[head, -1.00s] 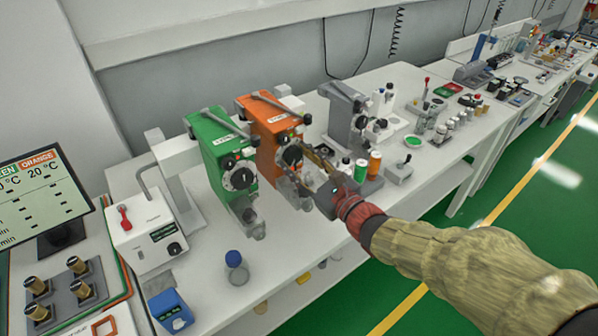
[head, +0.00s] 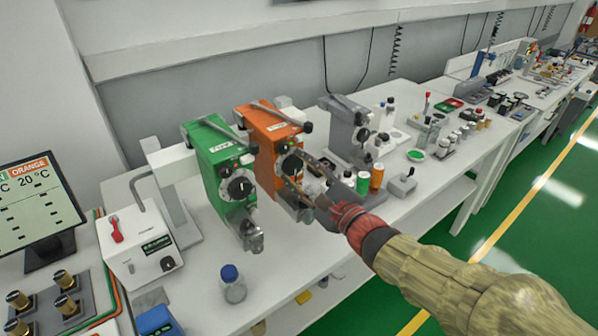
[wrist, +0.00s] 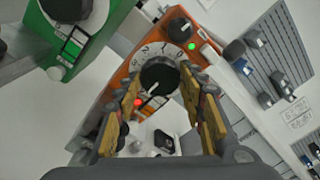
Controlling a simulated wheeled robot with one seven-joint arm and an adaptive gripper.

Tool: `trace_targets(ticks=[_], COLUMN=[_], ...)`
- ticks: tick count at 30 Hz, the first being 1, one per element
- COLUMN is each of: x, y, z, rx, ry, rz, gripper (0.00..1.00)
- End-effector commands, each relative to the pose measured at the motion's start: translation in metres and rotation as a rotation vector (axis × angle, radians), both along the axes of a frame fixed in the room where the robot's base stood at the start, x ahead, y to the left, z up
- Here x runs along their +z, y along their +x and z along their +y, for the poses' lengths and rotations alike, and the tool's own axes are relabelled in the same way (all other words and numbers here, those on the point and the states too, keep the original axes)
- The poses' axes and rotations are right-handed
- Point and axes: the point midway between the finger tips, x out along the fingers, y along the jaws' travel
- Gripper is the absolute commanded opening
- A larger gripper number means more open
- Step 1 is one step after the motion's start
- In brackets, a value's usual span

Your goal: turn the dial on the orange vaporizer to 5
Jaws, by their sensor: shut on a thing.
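The orange vaporizer (head: 262,128) stands on the white bench, right of the green vaporizer (head: 212,148). Its black dial (head: 292,165) is on the front face. In the wrist view the dial (wrist: 158,76) sits between the two fingers, with a white ring of digits above it, small and only partly readable. A white mark on the knob points to the lower left. My gripper (wrist: 160,82) is shut on the dial, one yellow-padded finger on each side. In the head view my gripper (head: 303,185) reaches the vaporizer's front from the lower right and hides its lower part.
A grey vaporizer-like unit (head: 347,130) stands close on the right, with small green and orange containers (head: 376,176) before it. A blue-capped bottle (head: 233,284) stands at the front left. A monitor (head: 38,205) is at far left.

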Motion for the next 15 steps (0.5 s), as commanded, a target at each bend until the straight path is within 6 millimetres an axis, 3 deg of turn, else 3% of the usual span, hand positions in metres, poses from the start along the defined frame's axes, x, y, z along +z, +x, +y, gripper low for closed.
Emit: trace_targets(ticks=[8, 9, 15], x=[-0.0013, -0.0013, -0.0009], y=[-0.0002, -0.0002, -0.0001], z=[0.0002, 0.0001, 0.0001], rx=[0.001, 0.001, 0.000], ry=[-0.002, -0.002, -0.002], rz=[0.001, 0.001, 0.001], gripper=[0.15, 0.41, 0.52])
